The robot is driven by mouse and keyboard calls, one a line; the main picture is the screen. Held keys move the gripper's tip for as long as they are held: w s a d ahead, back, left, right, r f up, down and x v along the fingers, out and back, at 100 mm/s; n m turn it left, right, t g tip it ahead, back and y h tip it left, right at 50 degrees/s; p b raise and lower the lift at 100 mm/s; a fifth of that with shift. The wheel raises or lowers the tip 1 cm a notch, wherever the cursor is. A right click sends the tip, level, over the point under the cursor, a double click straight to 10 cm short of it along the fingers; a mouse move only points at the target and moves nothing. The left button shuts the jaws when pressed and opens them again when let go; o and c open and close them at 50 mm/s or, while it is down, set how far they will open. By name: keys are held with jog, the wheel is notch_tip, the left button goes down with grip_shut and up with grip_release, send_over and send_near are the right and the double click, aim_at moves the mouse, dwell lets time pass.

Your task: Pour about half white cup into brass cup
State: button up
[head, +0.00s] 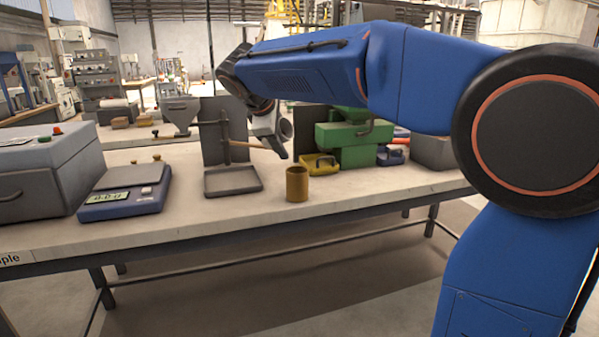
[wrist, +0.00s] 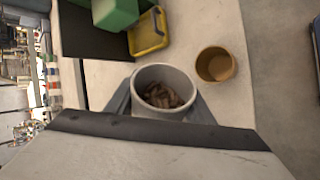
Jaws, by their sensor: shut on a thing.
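The white cup (wrist: 162,73) is between my gripper's dark fingers in the wrist view, with brown pellets (wrist: 160,96) inside it. My gripper (head: 272,143) is shut on this cup and holds it above the bench. In the head view the cup (head: 286,129) is partly hidden by the gripper and looks tilted, mouth to the right. The brass cup (head: 297,184) stands upright on the bench, below and slightly right of my gripper. In the wrist view the brass cup (wrist: 215,64) is right of the white cup, apart from it, and no pellets show inside.
A grey tray (head: 233,191) with an upright stand is left of the brass cup. A blue scale (head: 125,195) and a grey box (head: 40,175) are farther left. A yellow bin (head: 318,164) and green machine (head: 350,140) stand behind. The bench front near the brass cup is clear.

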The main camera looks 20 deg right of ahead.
jog(key=shift+w+f+m+t+y, duration=0.1)
jog(key=shift+f+m+t+y, duration=0.35)
jog(key=shift+f, duration=0.7)
dwell(1.3)
